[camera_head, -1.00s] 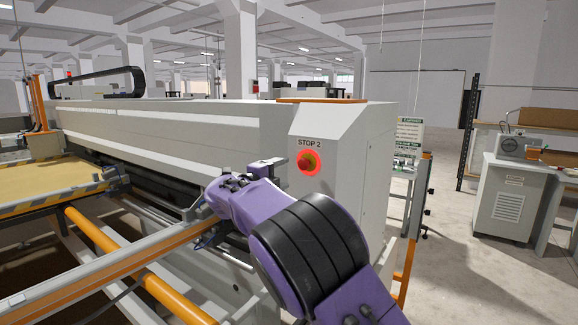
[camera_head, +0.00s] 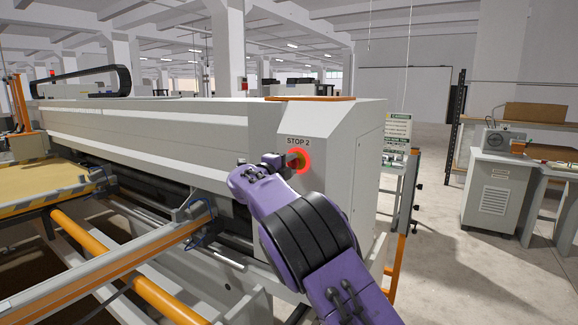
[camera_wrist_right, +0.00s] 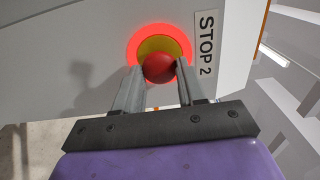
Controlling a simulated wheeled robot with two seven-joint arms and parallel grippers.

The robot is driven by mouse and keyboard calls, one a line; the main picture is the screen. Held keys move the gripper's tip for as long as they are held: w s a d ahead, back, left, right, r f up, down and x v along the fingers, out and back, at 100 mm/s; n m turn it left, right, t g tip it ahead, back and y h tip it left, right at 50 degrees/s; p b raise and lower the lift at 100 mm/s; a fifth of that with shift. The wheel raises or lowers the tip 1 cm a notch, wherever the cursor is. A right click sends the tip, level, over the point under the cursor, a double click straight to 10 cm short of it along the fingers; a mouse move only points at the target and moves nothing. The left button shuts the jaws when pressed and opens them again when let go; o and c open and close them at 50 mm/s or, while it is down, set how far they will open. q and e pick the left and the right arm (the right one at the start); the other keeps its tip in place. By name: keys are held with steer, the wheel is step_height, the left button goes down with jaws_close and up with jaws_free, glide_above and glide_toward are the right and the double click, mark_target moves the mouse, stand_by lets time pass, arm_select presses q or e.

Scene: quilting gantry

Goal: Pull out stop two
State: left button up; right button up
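The stop two button is a red knob (camera_wrist_right: 159,67) on a yellow disc with a glowing red ring, on the grey end housing (camera_head: 340,140) of the machine. The label STOP 2 (camera_head: 298,141) is above it in the head view. My right gripper (camera_wrist_right: 157,72) is at the button, its two fingers on either side of the red knob with the tips close to it. Whether the fingers touch the knob I cannot tell. In the head view the gripper (camera_head: 290,162) covers part of the button (camera_head: 303,168). My left gripper is not in view.
The long machine gantry (camera_head: 150,135) runs to the left. Orange and grey rails (camera_head: 110,265) lie in front of it. A hanging sign (camera_head: 397,130) and a grey cabinet (camera_head: 495,185) stand to the right, with open floor between.

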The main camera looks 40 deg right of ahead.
steer(key=shift+a+f+b, duration=0.15)
steer(key=shift+a+b, duration=0.2)
steer(key=shift+a, duration=0.25)
steer(key=shift+s+a, duration=0.2)
steer(key=shift+a, duration=0.05)
steer(key=o, duration=1.2)
steer(key=shift+w+a, duration=0.1)
steer(key=shift+a, duration=0.1)
steer(key=v, duration=1)
steer(key=shift+a, duration=0.15)
